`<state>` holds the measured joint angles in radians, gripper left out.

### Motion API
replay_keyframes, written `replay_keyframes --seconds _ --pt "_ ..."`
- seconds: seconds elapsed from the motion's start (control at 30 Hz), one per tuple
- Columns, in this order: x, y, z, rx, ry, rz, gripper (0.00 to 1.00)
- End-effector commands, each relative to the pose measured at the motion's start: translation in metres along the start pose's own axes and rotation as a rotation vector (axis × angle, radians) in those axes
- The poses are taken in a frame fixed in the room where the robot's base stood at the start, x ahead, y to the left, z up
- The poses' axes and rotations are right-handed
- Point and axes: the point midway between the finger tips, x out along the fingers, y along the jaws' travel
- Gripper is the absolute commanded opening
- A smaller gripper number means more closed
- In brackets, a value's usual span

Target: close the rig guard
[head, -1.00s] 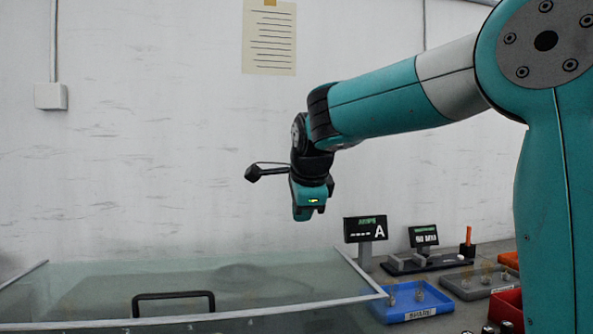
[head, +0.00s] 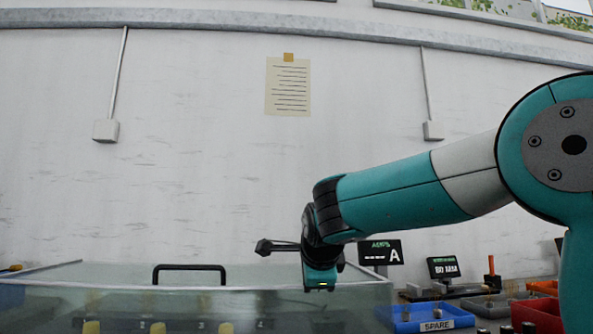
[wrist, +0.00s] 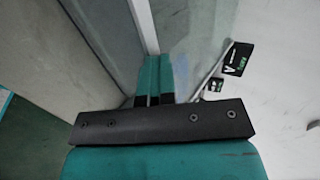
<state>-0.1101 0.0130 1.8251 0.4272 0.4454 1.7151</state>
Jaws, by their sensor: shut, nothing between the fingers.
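The rig guard (head: 110,276) is a see-through cover with a pale frame, at the lower left of the head view. Its top looks nearly flat and is seen almost edge-on. Its black handle (head: 189,267) stands up along the front side. My gripper (head: 320,287) hangs pointing down to the right of the handle, in front of the guard's right part in the picture. Its teal fingers (wrist: 155,62) are together and empty in the wrist view. A pale frame bar runs just beyond them. I cannot tell whether the fingers touch the guard.
Yellow parts (head: 158,327) show through the guard's front. To the right are a display marked A (head: 380,252), a second display (head: 443,267), a blue SPARE tray (head: 432,318) and a red bin (head: 538,314).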

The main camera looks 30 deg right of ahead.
Motion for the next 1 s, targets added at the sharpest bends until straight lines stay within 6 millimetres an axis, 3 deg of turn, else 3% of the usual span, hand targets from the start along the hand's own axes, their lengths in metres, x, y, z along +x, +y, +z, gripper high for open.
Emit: replay_keyframes --seconds 0.3,0.67,0.77,0.97,1.0 --pt "0.009 0.011 0.001 -0.006 0.003 0.018 0.0" --pt "0.008 0.01 0.002 -0.007 0.001 0.021 0.0" --pt "0.001 0.001 0.002 -0.006 0.001 0.018 0.0" --pt "-0.031 -0.038 -0.001 0.004 -0.001 -0.007 0.0" --pt "-0.039 -0.028 0.0 0.002 -0.004 -0.008 0.0"
